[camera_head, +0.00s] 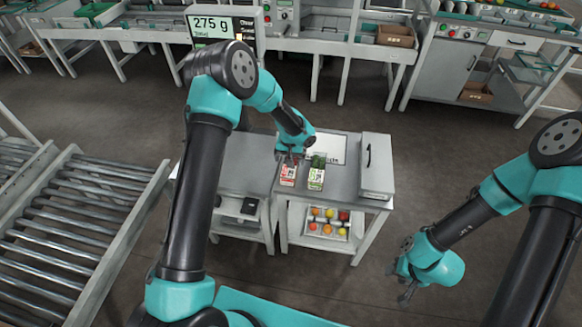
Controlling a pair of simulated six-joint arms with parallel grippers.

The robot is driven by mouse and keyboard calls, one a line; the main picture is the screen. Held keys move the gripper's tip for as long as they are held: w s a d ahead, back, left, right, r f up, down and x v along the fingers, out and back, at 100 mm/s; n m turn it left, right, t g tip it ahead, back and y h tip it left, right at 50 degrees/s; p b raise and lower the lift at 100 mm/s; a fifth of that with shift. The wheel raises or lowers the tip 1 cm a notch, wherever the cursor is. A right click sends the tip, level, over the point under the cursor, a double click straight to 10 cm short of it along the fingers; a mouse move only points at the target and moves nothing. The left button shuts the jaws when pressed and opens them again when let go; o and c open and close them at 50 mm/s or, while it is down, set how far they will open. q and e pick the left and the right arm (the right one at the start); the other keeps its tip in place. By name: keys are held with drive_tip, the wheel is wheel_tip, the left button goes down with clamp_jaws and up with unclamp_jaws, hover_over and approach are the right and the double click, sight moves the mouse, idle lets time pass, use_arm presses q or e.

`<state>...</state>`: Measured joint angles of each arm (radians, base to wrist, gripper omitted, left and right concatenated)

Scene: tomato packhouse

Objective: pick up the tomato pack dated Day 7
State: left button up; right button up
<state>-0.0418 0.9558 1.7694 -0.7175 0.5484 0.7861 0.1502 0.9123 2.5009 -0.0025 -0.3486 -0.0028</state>
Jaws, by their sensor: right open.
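Two small packs stand side by side on the grey worktop (344,185). One pack has a red and white label (288,177). The other, to its right, has a green and white label (316,178). The dates on them are too small to read, so I cannot tell which is Day 7. My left gripper (288,158) is at the top of the red-labelled pack and partly covers it. I cannot tell whether it touches the pack or how its jaws stand. My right gripper (396,285) is open and empty, over the floor to the right of the worktop.
A grey box with a handle (378,165) stands at the worktop's right end. A shelf below holds a tray (323,233) of red, orange and yellow tomatoes. A roller conveyor (75,225) is at the left. A scale display (212,26) reads 275 g. Open floor lies right.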

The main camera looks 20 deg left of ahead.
use_arm(q)
drive_tip(key=shift+f, duration=0.15)
wheel_tip(320, 180, down, 5)
drive_tip(key=shift+d, duration=0.15)
drive_tip(key=shift+c, duration=0.4)
drive_tip(key=c, duration=1.1)
